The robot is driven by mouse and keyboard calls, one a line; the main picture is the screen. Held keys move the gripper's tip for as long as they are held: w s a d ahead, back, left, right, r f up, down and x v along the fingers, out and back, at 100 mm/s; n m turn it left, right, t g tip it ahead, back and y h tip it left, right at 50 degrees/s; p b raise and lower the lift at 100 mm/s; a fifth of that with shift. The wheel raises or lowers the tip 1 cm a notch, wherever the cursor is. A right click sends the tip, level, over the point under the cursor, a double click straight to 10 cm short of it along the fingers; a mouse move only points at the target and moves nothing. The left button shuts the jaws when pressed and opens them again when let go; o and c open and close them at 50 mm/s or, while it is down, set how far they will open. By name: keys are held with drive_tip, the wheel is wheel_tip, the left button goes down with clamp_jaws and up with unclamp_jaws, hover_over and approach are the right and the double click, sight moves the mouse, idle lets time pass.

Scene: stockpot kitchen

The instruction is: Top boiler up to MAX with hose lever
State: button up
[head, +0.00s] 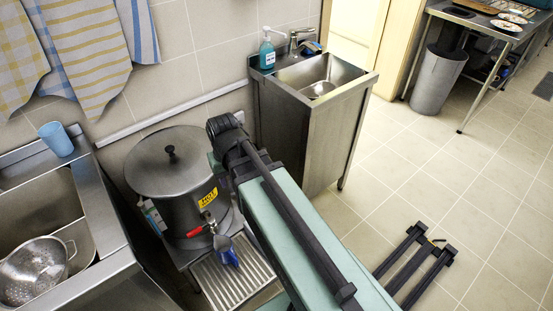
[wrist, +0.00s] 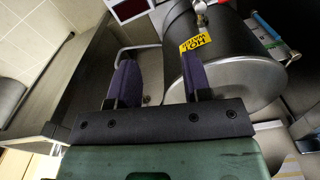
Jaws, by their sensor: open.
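The boiler (head: 170,165) is a dark steel drum with a round lid, a black knob and a yellow hot-water label. It also shows in the wrist view (wrist: 225,75), tilted. A tap with a red lever (head: 195,231) is low on its front. A blue and grey piece (head: 229,254) is just below the tap; I cannot tell whether it is the hose lever. No water level or MAX mark is readable. My gripper (wrist: 158,55) is open, with its purple fingers apart and nothing seen between them, beside the boiler. In the head view my arm hides the gripper.
A steel sink cabinet (head: 300,140) with a soap bottle (head: 267,52) stands behind the arm. A ridged drain tray (head: 235,278) lies before the boiler. A left sink holds a colander (head: 36,270); a blue cup (head: 56,139) stands on its ledge. The right floor is mostly clear.

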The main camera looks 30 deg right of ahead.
drive_tip(key=w+d+f+m+t+b, duration=0.1)
drive_tip(key=w+d+f+m+b, duration=0.75)
drive_tip(key=w+d, duration=0.4)
drive_tip(key=w+d+f+m+t+b, duration=0.1)
drive_tip(key=w+d+f+m+b, duration=0.75)
drive_tip(key=w, duration=0.65)
drive_tip(key=shift+n, duration=0.7)
drive_tip(key=f+b, duration=0.3)
drive_tip(key=f, duration=0.1)
drive_tip(key=w+f+b, duration=0.1)
drive_tip(key=f+b, duration=0.3)
drive_tip(key=w+f+b, duration=0.1)
drive_tip(key=f+b, duration=0.3)
drive_tip(key=shift+w+f, duration=0.2)
drive_tip(key=shift+f, duration=0.15)
drive_tip(key=shift+r, duration=0.1)
clamp_jaws()
